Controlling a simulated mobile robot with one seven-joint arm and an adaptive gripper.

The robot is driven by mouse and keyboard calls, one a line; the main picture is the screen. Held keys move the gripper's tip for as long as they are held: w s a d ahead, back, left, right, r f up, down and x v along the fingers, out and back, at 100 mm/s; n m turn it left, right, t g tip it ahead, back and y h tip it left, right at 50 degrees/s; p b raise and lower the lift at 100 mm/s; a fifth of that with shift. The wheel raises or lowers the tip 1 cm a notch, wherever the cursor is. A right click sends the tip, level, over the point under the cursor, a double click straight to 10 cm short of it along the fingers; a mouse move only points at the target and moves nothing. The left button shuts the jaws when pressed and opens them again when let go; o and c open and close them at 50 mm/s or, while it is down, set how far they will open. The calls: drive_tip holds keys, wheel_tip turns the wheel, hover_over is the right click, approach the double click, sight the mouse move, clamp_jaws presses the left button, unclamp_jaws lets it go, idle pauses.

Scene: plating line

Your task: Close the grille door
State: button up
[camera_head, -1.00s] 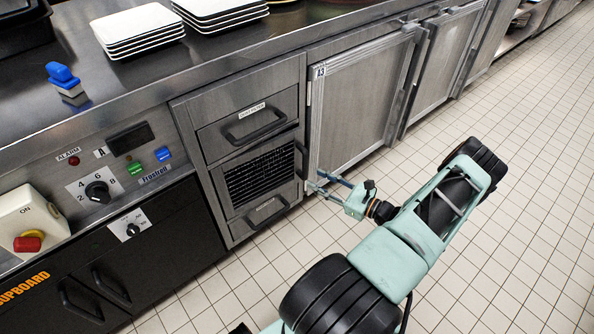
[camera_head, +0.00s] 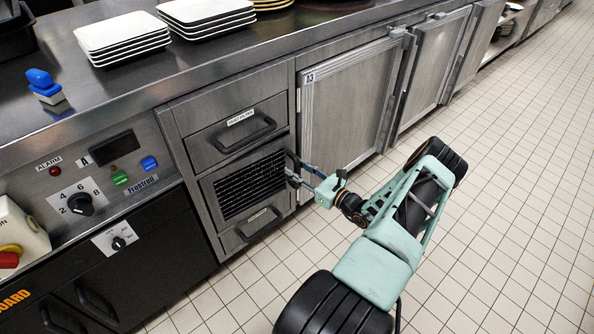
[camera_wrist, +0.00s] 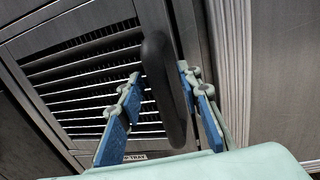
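The grille door (camera_head: 247,189) is a slatted panel in a metal frame, set between two drawers in the steel counter front. Its slats also show in the wrist view (camera_wrist: 95,80). It looks nearly flush; I cannot tell whether a small gap is left. Its upright black handle (camera_head: 290,158) is on the right side. In the wrist view the handle (camera_wrist: 163,88) stands between my blue fingers. My gripper (camera_head: 293,174) is open at the handle, with one finger on each side (camera_wrist: 160,75). No firm hold shows.
A drawer (camera_head: 238,128) is above the grille door and another drawer (camera_head: 249,229) is below it. A closed cabinet door (camera_head: 347,110) stands to the right. Control knobs and a dark cupboard are to the left. The tiled floor (camera_head: 500,200) in front is clear.

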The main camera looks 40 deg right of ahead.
sight(292, 163)
drive_tip(key=shift+w, duration=0.1)
clamp_jaws()
idle(0.3)
drive_tip(key=w+b, duration=0.1)
drive_tip(key=w, duration=0.2)
drive_tip(key=shift+d+f, duration=0.1)
drive_tip(key=shift+d, duration=0.05)
drive_tip(key=shift+w, duration=0.15)
unclamp_jaws()
